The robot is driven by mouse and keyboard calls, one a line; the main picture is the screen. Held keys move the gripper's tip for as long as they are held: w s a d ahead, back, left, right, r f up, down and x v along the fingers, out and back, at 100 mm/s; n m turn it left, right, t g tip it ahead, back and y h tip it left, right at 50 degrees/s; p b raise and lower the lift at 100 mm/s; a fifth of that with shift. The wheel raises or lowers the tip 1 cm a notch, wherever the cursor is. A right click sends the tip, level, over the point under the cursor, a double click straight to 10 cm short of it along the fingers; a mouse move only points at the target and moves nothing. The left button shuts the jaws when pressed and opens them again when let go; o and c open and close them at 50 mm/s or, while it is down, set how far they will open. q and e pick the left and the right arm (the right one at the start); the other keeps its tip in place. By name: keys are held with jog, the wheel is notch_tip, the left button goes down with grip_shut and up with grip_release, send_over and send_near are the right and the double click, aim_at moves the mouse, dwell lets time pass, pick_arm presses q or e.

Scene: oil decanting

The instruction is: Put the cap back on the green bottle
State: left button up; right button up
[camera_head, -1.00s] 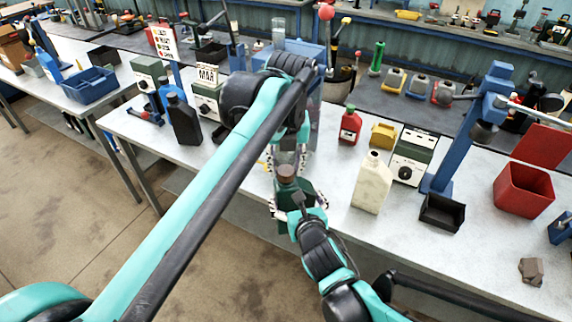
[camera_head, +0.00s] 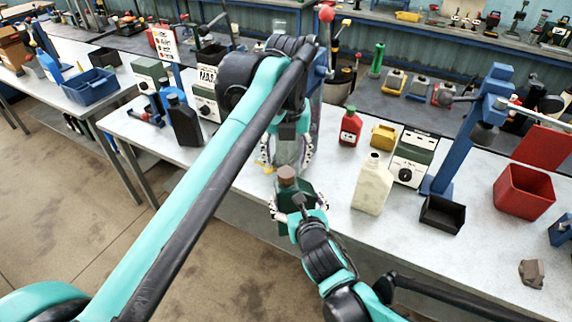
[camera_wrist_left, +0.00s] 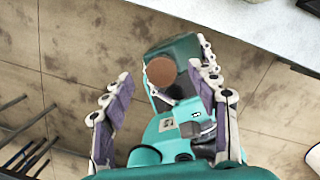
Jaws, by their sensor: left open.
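The green bottle (camera_head: 300,188) is held in front of the table's near edge, with a brown cap (camera_head: 287,173) at its top. My right gripper (camera_head: 299,208) has its fingers on both sides of the bottle. My left gripper (camera_head: 286,160) is open and empty just above the cap. In the left wrist view, the round brown cap (camera_wrist_left: 160,71) shows over the dark green bottle (camera_wrist_left: 184,50), between the spread fingers of my left gripper (camera_wrist_left: 165,68). The cap appears to sit on the neck; how firmly it is seated cannot be told.
A cream jug (camera_head: 372,187), a red bottle (camera_head: 350,127) and a black bin (camera_head: 442,213) stand on the table (camera_head: 335,185) to the right. A dark bottle (camera_head: 185,122) stands at the left. The floor in front is clear.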

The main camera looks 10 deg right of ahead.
pick_arm(q)
jog(key=shift+r, duration=0.8)
jog(key=shift+c, duration=0.4)
